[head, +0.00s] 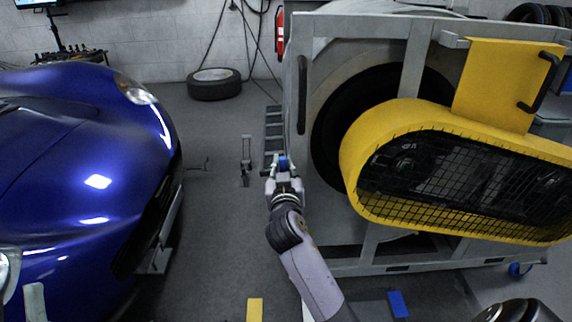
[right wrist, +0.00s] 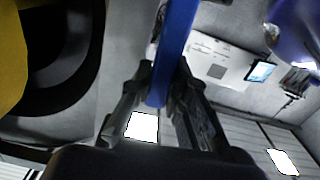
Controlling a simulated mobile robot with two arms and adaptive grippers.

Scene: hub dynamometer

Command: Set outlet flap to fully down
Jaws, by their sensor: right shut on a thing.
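My right gripper (head: 283,172) is at the left side of the grey machine frame, near the middle of the head view. It is shut on a blue bar (head: 283,161), a handle by its look. In the right wrist view the blue bar (right wrist: 176,45) runs from the top edge down between the fingers (right wrist: 158,92). A grey slatted part (head: 274,124) stands just behind the gripper, against the frame. I cannot tell for sure whether it is the outlet flap, or at what angle the flap is. My left gripper is not in view.
The grey machine frame (head: 415,60) with its yellow mesh guard (head: 385,125) fills the right side. A blue car (head: 80,150) stands at the left. A tyre (head: 214,84) lies by the back wall. Grey floor (head: 225,220) lies open between car and machine.

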